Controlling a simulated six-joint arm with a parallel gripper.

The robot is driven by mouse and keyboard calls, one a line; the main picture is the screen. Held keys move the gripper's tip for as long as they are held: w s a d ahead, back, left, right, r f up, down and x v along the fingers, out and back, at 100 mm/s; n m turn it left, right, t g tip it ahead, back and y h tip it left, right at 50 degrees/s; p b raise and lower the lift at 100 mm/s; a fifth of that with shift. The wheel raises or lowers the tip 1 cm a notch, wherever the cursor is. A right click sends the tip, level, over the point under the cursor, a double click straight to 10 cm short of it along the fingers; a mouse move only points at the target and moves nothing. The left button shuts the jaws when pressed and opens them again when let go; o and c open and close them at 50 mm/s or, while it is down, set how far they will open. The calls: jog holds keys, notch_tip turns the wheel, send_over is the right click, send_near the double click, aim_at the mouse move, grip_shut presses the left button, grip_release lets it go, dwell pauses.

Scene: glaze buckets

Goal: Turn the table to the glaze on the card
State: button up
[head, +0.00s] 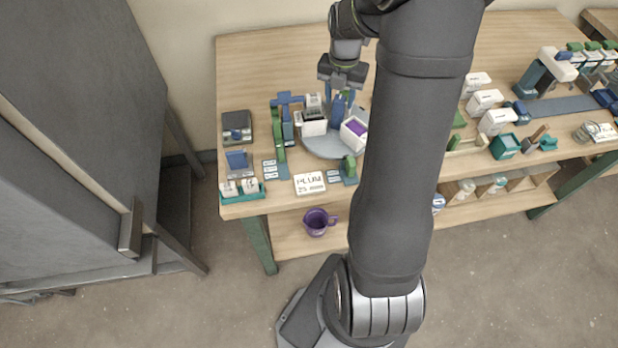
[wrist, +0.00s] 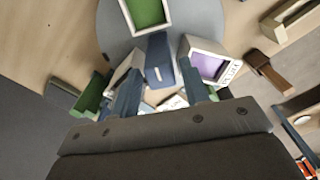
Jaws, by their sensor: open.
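The card (head: 310,183) stands at the table's front edge and reads "PLUM", with a smaller line under it. The grey round turntable (head: 322,149) lies behind it, partly hidden by my arm. It carries a white bucket of purple glaze (head: 355,129) at front right and a white bucket with a dark top (head: 313,122) at left. The wrist view shows a bucket of green glaze (wrist: 148,12) across the disc and the purple one (wrist: 208,64) at right.
Blue and green fixtures (head: 279,135) stand left of the turntable. A teal tray with small white pots (head: 240,189) sits at the front left corner. A purple mug (head: 317,222) is on the lower shelf. White containers (head: 484,100) stand to the right.

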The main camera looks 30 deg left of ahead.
grip_shut()
jog(key=m, duration=0.5)
jog(key=shift+m, duration=1.5)
jog(key=shift+m, duration=1.2)
jog(key=m, duration=0.5)
jog(key=shift+m, duration=0.3)
